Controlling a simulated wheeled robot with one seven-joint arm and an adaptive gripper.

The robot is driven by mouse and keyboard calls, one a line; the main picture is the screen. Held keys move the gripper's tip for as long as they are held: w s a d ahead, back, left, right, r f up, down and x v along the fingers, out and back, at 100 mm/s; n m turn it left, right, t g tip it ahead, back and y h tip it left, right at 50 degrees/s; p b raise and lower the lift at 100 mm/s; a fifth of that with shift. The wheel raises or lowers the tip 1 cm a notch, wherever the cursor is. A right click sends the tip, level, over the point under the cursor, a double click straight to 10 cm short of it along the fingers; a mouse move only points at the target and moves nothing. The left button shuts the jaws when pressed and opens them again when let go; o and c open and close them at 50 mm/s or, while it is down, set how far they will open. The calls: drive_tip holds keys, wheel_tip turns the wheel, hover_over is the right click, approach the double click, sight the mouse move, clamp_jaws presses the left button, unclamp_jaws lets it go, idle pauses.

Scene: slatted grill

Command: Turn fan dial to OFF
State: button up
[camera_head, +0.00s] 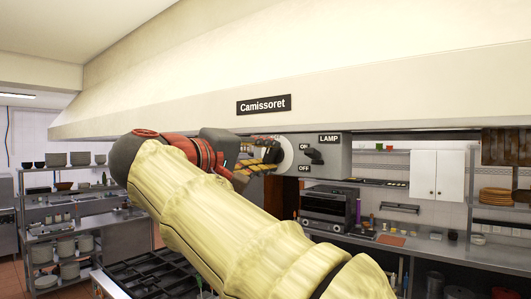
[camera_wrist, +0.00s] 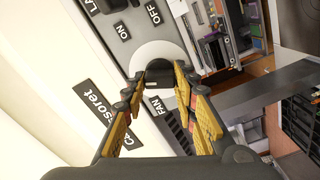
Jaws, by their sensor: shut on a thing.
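A black lamp dial (camera_head: 314,155) with ON and OFF labels sits just right of my gripper, under the LAMP label (camera_head: 329,139). The pale hood (camera_head: 380,90) with the Camissoret sign (camera_head: 264,104) overhangs above. A stove (camera_head: 165,275) lies below my arm.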

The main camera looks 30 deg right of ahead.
drive_tip(key=n+p, duration=0.1)
drive_tip(key=n, duration=0.3)
drive_tip(key=shift+f+n+p, duration=0.1)
drive_tip(key=shift+n+p, duration=0.2)
idle(0.5)
drive_tip(key=o, duration=1.2)
drive_tip(key=shift+c, duration=0.2)
drive_tip(key=v, duration=1.2)
